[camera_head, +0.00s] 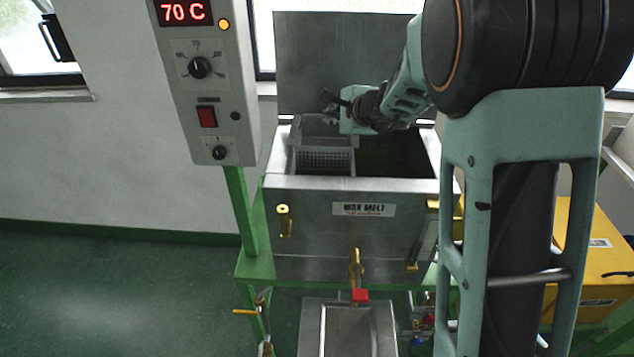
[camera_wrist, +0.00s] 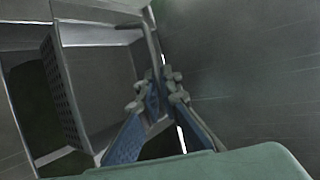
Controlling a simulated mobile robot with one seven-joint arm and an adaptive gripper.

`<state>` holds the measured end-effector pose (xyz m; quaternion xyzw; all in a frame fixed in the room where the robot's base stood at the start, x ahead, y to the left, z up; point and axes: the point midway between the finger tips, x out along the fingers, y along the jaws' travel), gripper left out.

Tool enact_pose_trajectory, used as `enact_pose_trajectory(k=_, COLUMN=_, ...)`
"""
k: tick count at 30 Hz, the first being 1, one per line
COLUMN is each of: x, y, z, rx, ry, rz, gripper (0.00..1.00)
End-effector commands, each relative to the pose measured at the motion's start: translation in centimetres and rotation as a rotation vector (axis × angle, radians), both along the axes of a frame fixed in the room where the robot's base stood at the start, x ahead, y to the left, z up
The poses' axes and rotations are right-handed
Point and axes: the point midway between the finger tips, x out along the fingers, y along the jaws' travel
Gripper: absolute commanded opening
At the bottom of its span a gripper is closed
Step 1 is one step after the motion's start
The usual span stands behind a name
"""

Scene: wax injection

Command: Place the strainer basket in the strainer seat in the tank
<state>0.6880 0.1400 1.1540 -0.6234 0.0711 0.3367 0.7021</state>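The strainer basket (camera_head: 326,161) is a grey metal box with mesh walls. In the head view it sits in the left part of the open tank (camera_head: 310,184) marked WAX MELT; whether it rests fully on the seat is hidden. In the wrist view the strainer basket (camera_wrist: 62,90) fills the left side, its perforated wall facing the camera. My gripper (camera_head: 334,108) is over the tank's back left. In the wrist view my gripper (camera_wrist: 160,85) has its blue fingers close together around the thin upright handle of the basket. The strainer seat itself is not clearly visible.
A control box (camera_head: 205,100) reading 70 C stands left of the tank. The raised lid (camera_head: 310,60) is behind it. A tap with a red handle (camera_head: 360,295) is at the front, above a metal tray (camera_head: 322,340). The tank's right part is dark and clear.

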Motion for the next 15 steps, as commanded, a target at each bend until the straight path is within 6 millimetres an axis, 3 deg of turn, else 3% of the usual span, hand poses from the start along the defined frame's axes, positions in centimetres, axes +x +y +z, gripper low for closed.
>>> enact_pose_trajectory(k=15, x=0.0, y=0.0, z=-6.5, rx=0.002, ry=-0.003, rz=-0.001, gripper=0.0)
